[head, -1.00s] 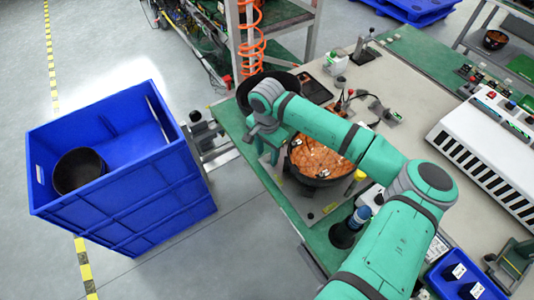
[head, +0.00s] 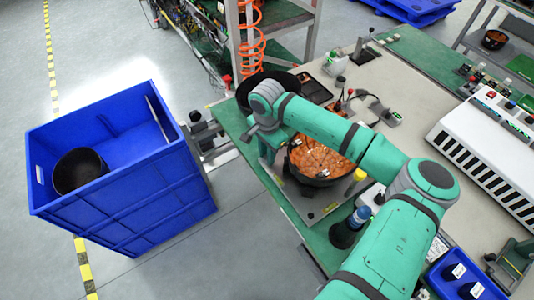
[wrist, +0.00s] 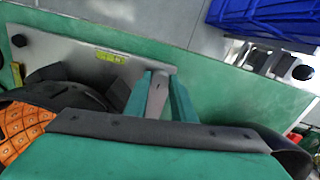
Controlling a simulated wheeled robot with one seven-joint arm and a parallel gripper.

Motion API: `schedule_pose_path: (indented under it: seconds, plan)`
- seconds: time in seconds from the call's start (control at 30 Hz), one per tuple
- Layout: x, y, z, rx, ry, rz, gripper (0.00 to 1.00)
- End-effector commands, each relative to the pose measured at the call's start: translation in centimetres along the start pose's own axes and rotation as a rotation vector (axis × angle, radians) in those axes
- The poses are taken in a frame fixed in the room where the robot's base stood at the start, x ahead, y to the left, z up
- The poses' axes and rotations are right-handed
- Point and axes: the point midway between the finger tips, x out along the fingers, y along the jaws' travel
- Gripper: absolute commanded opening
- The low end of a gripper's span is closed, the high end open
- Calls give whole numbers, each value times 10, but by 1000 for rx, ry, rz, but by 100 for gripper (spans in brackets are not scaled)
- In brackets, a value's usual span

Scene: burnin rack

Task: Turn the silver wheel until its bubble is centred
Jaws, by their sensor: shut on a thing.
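My gripper (wrist: 157,92) points down at the edge of a grey metal plate (wrist: 60,50) on the green bench top. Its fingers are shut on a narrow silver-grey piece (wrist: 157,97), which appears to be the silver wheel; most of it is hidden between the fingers. A yellow-green bubble vial (wrist: 110,57) lies on the plate, left of the fingers in the wrist view. Its bubble is too small to place surely. In the head view my gripper (head: 268,154) is at the plate's left side, partly hidden by my arm, and the wheel cannot be made out.
A round dark pan with an orange patterned inside (head: 318,160) sits on the plate, close to my gripper. A blue bin (head: 140,205) holding a black bowl (head: 79,171) stands left of the bench. A blue-capped dark bottle (head: 346,229) stands near my forearm.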

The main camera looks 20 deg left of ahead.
Motion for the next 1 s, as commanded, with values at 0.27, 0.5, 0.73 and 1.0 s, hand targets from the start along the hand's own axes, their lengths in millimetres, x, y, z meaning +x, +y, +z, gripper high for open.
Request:
schedule_pose_path:
  seconds: [0.27,0.5,0.73,1.0]
  plan:
    - [-1,0,-1,215,3,0,0]
    - [-1,-1,0,444,2,-1,0]
    - [-1,-1,-1,662,2,-1,0]
    - [-1,-1,-1,919,1,-1,0]
